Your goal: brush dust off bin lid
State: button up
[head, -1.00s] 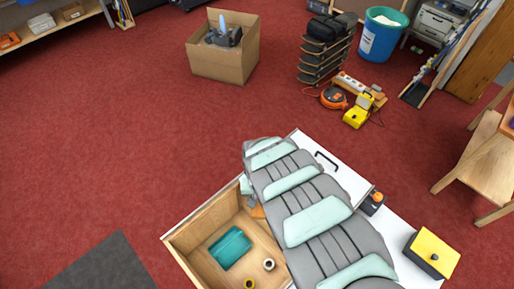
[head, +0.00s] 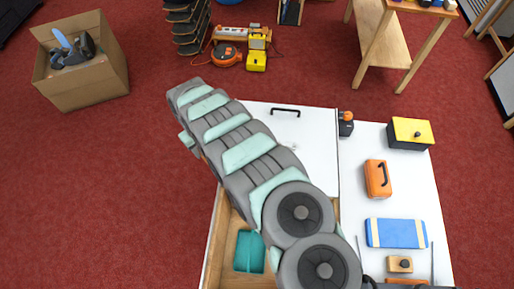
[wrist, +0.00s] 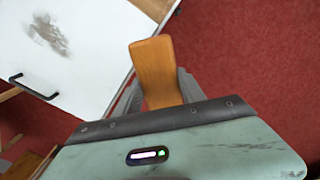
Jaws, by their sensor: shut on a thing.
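The white bin lid (head: 306,148) with a black handle (head: 285,112) is partly covered by my arm in the head view. In the wrist view the lid (wrist: 95,75) fills the upper left, with a grey-brown dust smudge (wrist: 48,38) on it and the handle (wrist: 33,88) at the left. My gripper (wrist: 158,92) is shut on a flat orange-brown wooden piece (wrist: 156,62), probably the brush's handle. It is off the lid's edge, with red floor beside it. Any bristles are hidden. In the head view the gripper is hidden under my arm.
Below the lid an open wooden compartment holds a teal container (head: 249,252). On the white top at the right are a yellow-lidded black box (head: 410,133), an orange case (head: 378,180), a blue pad (head: 396,233) and a wooden block (head: 399,264). A cardboard box (head: 85,85) stands on the floor.

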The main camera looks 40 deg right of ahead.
jog(key=s+d+f+b, duration=0.2)
jog(key=s+d+f, duration=0.1)
jog(key=d, duration=0.4)
jog(key=s+d+f+b, duration=0.1)
jog(key=s+d+f, duration=0.2)
jog(key=d, duration=0.3)
jog(key=s+d+f+b, duration=0.2)
jog(key=s+d+f, duration=0.1)
jog(key=d, duration=0.4)
jog(key=shift+m, duration=0.4)
jog(key=f+b, duration=0.5)
jog(key=shift+w+a+f+b, duration=0.2)
jog(key=shift+w+f+b, duration=0.05)
jog(key=shift+f+b, duration=0.05)
jog(key=shift+f+b, duration=0.75)
jog(key=shift+f, duration=0.25)
